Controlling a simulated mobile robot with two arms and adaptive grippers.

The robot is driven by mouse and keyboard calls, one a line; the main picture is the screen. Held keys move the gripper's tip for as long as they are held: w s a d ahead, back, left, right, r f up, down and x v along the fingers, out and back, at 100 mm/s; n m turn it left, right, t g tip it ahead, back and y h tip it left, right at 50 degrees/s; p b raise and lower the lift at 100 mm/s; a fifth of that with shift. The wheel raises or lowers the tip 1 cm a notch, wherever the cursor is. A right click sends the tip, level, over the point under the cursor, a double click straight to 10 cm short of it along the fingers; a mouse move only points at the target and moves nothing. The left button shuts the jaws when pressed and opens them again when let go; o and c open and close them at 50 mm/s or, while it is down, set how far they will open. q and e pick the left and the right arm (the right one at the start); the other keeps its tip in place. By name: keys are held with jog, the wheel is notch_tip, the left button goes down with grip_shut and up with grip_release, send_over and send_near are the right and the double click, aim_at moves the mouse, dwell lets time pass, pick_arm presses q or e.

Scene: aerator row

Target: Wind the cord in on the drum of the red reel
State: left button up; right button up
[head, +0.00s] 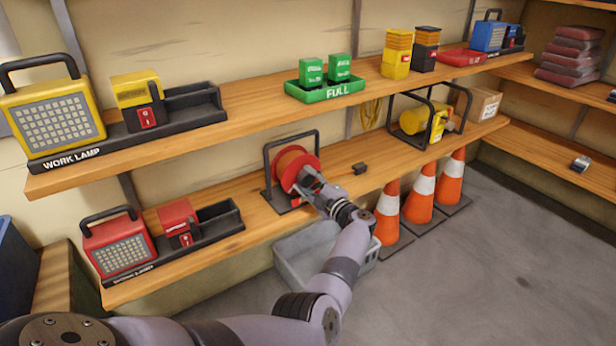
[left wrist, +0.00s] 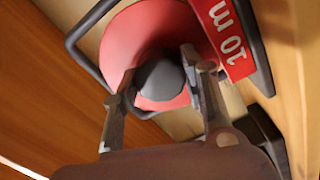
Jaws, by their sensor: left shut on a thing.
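A dark grey round knob (left wrist: 162,82) stands out from the disc. My left gripper (head: 308,182) is at the front of the reel. In the left wrist view its fingers (left wrist: 156,84) are on both sides of the knob, shut on it. A small black plug (head: 359,169) lies on the shelf right of the reel.
A grey bin (head: 285,252) stands on the floor below the reel. Orange cones (head: 387,215) stand right of my arm, in front of the shelf. A yellow reel (head: 412,120) stands farther right on the lower shelf. The upper shelf (head: 255,92) runs above the reel.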

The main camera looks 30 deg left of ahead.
pick_arm(q)
jog(key=shift+r+m, duration=0.15)
jog(key=shift+m, duration=0.45)
jog(key=m+p, duration=0.1)
jog(key=m, duration=0.2)
jog(key=shift+p, duration=0.4)
jog(key=shift+m+p, duration=0.5)
jog(key=shift+m, duration=1.7)
pick_arm(e)
jog(key=shift+x, duration=1.2)
jog(key=shift+w, duration=0.15)
pick_arm(q)
jog(key=o, duration=1.1)
jog(key=shift+o, duration=0.2)
pick_arm(e)
jog(key=shift+w+a+r, duration=0.1)
